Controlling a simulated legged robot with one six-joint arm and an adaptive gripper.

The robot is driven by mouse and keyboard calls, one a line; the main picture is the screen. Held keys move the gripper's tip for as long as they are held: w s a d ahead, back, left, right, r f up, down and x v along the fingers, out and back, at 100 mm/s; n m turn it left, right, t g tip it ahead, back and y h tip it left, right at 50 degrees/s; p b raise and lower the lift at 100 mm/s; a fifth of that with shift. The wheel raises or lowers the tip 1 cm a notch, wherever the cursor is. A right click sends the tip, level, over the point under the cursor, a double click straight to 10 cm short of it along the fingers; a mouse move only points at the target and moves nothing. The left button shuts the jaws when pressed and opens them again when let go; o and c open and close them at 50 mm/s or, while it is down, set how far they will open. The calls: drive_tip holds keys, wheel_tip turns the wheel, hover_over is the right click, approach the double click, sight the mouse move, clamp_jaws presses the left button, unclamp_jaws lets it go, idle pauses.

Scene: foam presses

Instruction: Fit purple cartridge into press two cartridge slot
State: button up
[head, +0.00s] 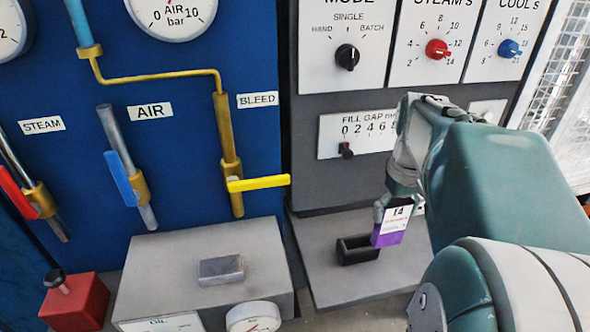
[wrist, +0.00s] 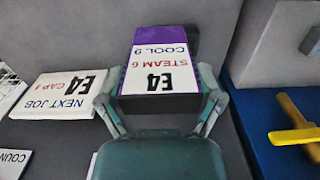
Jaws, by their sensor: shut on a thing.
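The purple cartridge (head: 388,238) has a white label on its upper part. In the wrist view the cartridge (wrist: 158,62) shows its label, upside down, with E4, STEAM 6 and COOL 9. My gripper (head: 392,207) is shut on it, with one finger at each side of the label end in the wrist view (wrist: 160,98). The purple end points down. The black cartridge slot (head: 352,243) is an open box on the grey shelf, just left of the cartridge in the head view. In the wrist view the slot (wrist: 194,42) is partly hidden behind the cartridge.
The grey press panel (head: 310,75) with knobs rises behind the shelf (head: 335,287). A yellow lever (head: 258,183) sticks out from the blue panel on the left. A grey box (head: 150,265) stands left of the shelf. A white job card (wrist: 62,95) shows in the wrist view.

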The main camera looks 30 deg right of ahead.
drive_tip(key=w+a+f, duration=0.1)
drive_tip(key=w+f, duration=0.4)
drive_tip(key=shift+w+f, duration=0.2)
drive_tip(key=shift+f, duration=0.05)
drive_tip(key=shift+w+a+f, duration=0.1)
drive_tip(key=shift+w+f, duration=0.15)
drive_tip(key=shift+f, duration=0.8)
drive_tip(key=shift+w+a+f, duration=0.1)
drive_tip(key=shift+w+f, duration=0.1)
drive_tip(key=shift+f, duration=0.8)
drive_tip(key=shift+c, duration=0.5)
drive_tip(key=shift+f, duration=0.1)
drive_tip(key=o, duration=1)
drive_tip(key=shift+d, duration=0.1)
wheel_tip(320, 180, up, 12)
drive_tip(key=s+a+f+n+t, duration=0.1)
drive_tip(key=s+a+t, duration=0.1)
drive_tip(key=a, duration=0.4)
drive_tip(key=s+a+f+t, duration=0.1)
drive_tip(key=s+a, duration=0.2)
drive_tip(key=a, duration=0.4)
drive_tip(key=s+a+f+n+t, duration=0.1)
drive_tip(key=s+a+t, duration=0.1)
drive_tip(key=a, duration=0.5)
drive_tip(key=shift+s+a+f+n+t, duration=0.1)
drive_tip(key=shift+s+n+t, duration=0.05)
drive_tip(key=shift+s, duration=0.2)
drive_tip(key=shift+s+a+f+n+t, duration=0.1)
drive_tip(key=shift+s+n+t, duration=0.05)
drive_tip(key=shift+s, duration=0.2)
